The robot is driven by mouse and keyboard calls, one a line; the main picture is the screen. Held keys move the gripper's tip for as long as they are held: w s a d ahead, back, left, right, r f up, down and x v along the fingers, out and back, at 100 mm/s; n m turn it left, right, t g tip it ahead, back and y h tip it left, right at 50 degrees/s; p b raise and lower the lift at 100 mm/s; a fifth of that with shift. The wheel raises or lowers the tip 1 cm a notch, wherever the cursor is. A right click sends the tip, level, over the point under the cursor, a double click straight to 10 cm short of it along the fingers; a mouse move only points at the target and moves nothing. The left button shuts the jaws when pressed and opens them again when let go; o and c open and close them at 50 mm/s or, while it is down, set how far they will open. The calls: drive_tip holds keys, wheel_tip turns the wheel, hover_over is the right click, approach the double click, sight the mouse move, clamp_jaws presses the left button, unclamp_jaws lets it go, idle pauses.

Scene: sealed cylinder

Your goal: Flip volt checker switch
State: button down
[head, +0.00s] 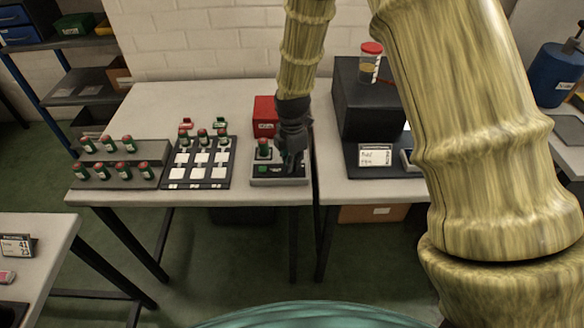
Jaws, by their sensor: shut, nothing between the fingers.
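The volt checker (279,178) appears to be the low grey box with a dark top at the right end of the white table. A green cylinder with a red top (264,148) stands upright on its left part. A small green patch shows on its front. My gripper (292,166) is shut and empty, pointing down over the right part of the box. It hides that part, so the switch cannot be made out. Whether the fingertips touch the box is unclear.
A red box (265,116) stands just behind the checker. A black board with white squares (200,163) and several cylinders lies to its left, then a grey stepped rack (121,164) of cylinders. A black machine (368,112) with a jar (370,62) stands on the right table.

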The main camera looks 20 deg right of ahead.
drive_tip(key=shift+f, duration=0.25)
idle(0.3)
drive_tip(key=shift+r+p, duration=2.75)
drive_tip(key=shift+r, duration=0.8)
